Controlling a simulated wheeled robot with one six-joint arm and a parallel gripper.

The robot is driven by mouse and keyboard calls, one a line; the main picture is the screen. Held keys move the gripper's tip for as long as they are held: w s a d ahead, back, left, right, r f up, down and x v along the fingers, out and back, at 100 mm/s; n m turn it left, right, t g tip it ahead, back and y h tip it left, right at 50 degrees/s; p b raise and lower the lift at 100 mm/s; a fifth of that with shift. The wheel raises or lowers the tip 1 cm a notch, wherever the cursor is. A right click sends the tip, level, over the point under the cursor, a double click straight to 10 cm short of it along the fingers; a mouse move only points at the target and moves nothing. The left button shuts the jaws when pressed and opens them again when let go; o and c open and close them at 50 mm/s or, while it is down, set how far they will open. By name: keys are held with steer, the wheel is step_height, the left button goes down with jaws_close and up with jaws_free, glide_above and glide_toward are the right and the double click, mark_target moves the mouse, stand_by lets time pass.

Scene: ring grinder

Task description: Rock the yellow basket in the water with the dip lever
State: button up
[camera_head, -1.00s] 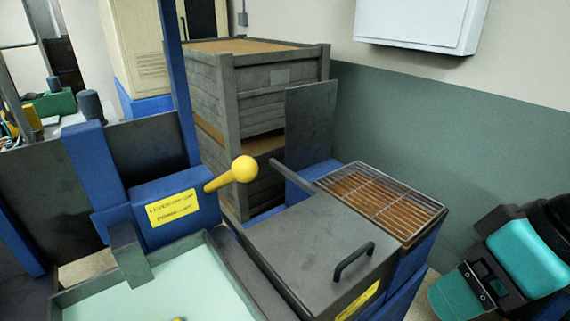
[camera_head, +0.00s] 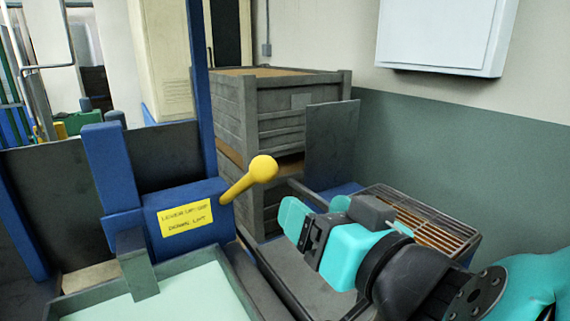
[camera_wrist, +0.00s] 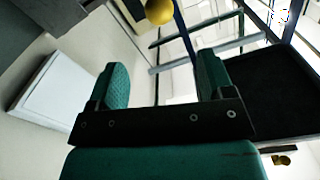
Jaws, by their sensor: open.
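The dip lever (camera_head: 236,193) is a yellow rod with a round ball knob, sticking out up and to the right from a blue housing (camera_head: 187,217) with a yellow label. Its ball shows at the top of the wrist view (camera_wrist: 159,11). My gripper (camera_head: 292,216) is to the right of and a little below the ball in the head view, apart from it. Its two teal fingers (camera_wrist: 160,85) are spread with nothing between them. The tank of pale green water (camera_head: 170,296) is at the lower left. The yellow basket is not visible.
A grey lidded box (camera_head: 320,291) and a wire grate (camera_head: 412,222) lie under and behind my arm. Stacked grey crates (camera_head: 285,115) stand behind the lever. A dark upright panel (camera_head: 331,145) stands beside them. A white wall box (camera_head: 447,35) hangs at upper right.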

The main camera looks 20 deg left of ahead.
mark_target(271, 174)
steer(key=p+x, duration=0.9)
steer(key=x, duration=0.5)
steer(key=shift+w+r+p, duration=0.1)
steer(key=shift+r+p, duration=0.05)
steer(key=shift+p, duration=0.25)
steer(key=shift+w+a, duration=0.3)
steer(key=shift+a, duration=0.15)
